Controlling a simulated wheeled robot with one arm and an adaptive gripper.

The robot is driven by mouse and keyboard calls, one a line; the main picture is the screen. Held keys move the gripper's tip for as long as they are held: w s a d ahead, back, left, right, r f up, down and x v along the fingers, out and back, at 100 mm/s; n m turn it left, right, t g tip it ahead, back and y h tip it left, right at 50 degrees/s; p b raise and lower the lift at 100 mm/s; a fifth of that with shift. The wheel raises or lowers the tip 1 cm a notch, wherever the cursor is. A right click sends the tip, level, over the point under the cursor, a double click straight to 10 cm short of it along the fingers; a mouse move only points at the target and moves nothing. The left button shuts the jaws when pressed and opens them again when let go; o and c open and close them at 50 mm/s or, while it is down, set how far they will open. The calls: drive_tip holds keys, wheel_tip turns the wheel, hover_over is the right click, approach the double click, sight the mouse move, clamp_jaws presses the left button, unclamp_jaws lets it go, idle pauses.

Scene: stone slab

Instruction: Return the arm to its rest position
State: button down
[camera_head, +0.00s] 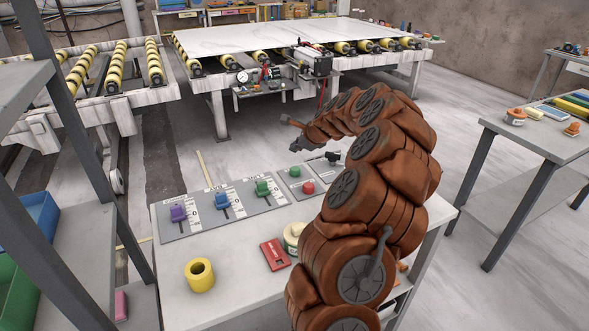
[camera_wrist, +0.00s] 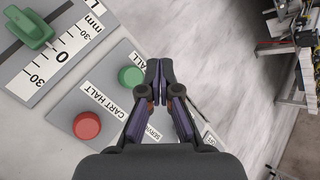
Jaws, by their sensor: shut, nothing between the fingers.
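My gripper (camera_wrist: 159,68) is shut and empty in the wrist view, its two dark fingers meeting at the tips. It overlaps the edge of a grey control panel (camera_wrist: 60,118), and I cannot tell its height above it. A green button (camera_wrist: 131,76) and a red button (camera_wrist: 87,125) show to its left. In the head view my gripper (camera_head: 294,147) is small and dark, at the end of my brown-covered arm, which arches up and over from the lower right. The same green button (camera_head: 295,171) and red button (camera_head: 308,188) are on the panel below it.
The bench (camera_head: 235,270) also holds purple (camera_head: 178,212), blue (camera_head: 222,200) and green (camera_head: 263,188) sliders, a yellow ring (camera_head: 200,275), a red card (camera_head: 274,254) and a tape roll (camera_head: 292,237). A roller table with a slab (camera_head: 270,36) stands behind, across open floor.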

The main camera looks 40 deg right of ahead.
idle(0.3)
drive_tip(key=a+r+n+g+y, duration=0.35)
drive_tip(key=a+n, duration=0.75)
drive_tip(key=a, duration=1.5)
drive_tip(key=s+a+r+n+g, duration=0.2)
drive_tip(key=s+a+n, duration=0.5)
drive_tip(key=s+a, duration=0.6)
drive_tip(key=s+a+f+n+g, duration=0.1)
drive_tip(key=s+n, duration=0.2)
drive_tip(key=s, duration=0.5)
drive_tip(key=s+a+f+n+g+h, duration=0.1)
drive_tip(key=s+n, duration=0.3)
drive_tip(key=s, duration=0.5)
drive_tip(key=s+a+f+n+g+h, duration=0.1)
drive_tip(key=s+a+f+n+g, duration=0.1)
drive_tip(key=s, duration=0.6)
drive_tip(key=shift+s+a+f+n+g, duration=0.15)
drive_tip(key=shift+a+f+n+g, duration=0.15)
drive_tip(key=shift+a+n+g, duration=0.35)
